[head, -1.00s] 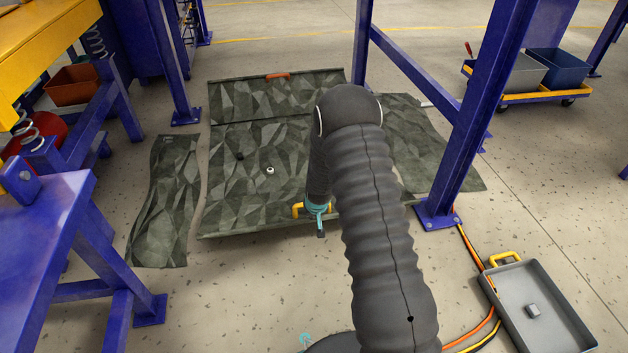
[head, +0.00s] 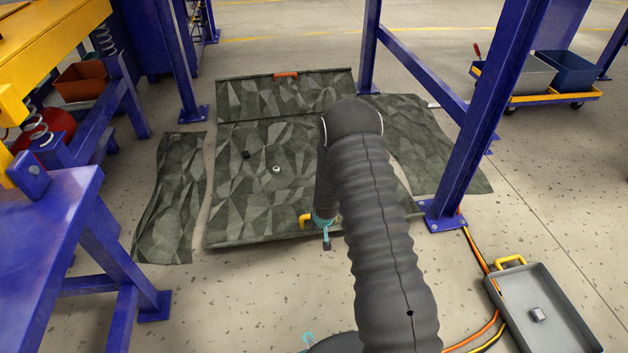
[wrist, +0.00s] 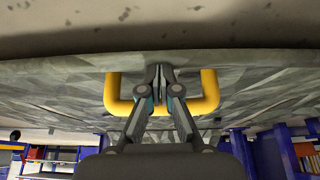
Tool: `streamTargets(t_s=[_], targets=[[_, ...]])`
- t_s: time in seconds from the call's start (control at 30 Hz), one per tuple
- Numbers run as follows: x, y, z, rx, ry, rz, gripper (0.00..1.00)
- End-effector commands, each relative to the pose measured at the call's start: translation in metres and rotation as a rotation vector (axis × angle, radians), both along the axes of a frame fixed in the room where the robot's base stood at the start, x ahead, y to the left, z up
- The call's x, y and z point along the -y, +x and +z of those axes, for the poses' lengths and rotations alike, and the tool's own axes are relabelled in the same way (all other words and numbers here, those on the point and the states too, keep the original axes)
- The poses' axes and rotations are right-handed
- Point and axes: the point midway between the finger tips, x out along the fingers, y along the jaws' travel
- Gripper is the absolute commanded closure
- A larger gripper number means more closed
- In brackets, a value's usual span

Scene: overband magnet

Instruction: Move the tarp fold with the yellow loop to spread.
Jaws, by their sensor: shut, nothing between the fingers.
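The camouflage-patterned tarp (head: 235,200) lies spread over the floor in the middle of the head view. The yellow loop (head: 305,221) is at its near edge, and the loop also shows in the wrist view (wrist: 210,92) as a U-shaped handle against the fabric. My gripper (head: 326,243) is at this loop by the near edge. In the wrist view my gripper's fingers (wrist: 160,74) are together, crossing in front of the loop's middle bar, with nothing between them. I cannot tell whether they touch the bar. My arm hides part of the tarp's right side.
An orange loop (head: 286,74) is on the far fold. Two dark and pale small items lie on the tarp. Blue posts (head: 470,140) stand at the right and left. A grey tray (head: 555,310) and cables lie front right.

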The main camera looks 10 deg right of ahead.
Motion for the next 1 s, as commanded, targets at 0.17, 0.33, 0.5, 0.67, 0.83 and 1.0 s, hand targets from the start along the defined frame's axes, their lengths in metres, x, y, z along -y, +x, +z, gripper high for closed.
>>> streamTargets(t_s=[0.17, 0.33, 0.5, 0.67, 0.83, 1.0], targets=[[0.0, -0.004, -0.012, -0.003, 0.0, 0.0, 1.0], [0.0, -0.005, -0.019, -0.001, 0.0, 0.0, 1.0], [0.0, -0.006, -0.022, -0.001, 0.0, 0.0, 1.0], [0.0, -0.006, -0.021, -0.001, 0.0, 0.0, 1.0], [0.0, -0.006, -0.025, -0.002, 0.0, 0.0, 1.0], [0.0, -0.005, -0.03, 0.0, 0.0, 0.0, 0.88]])
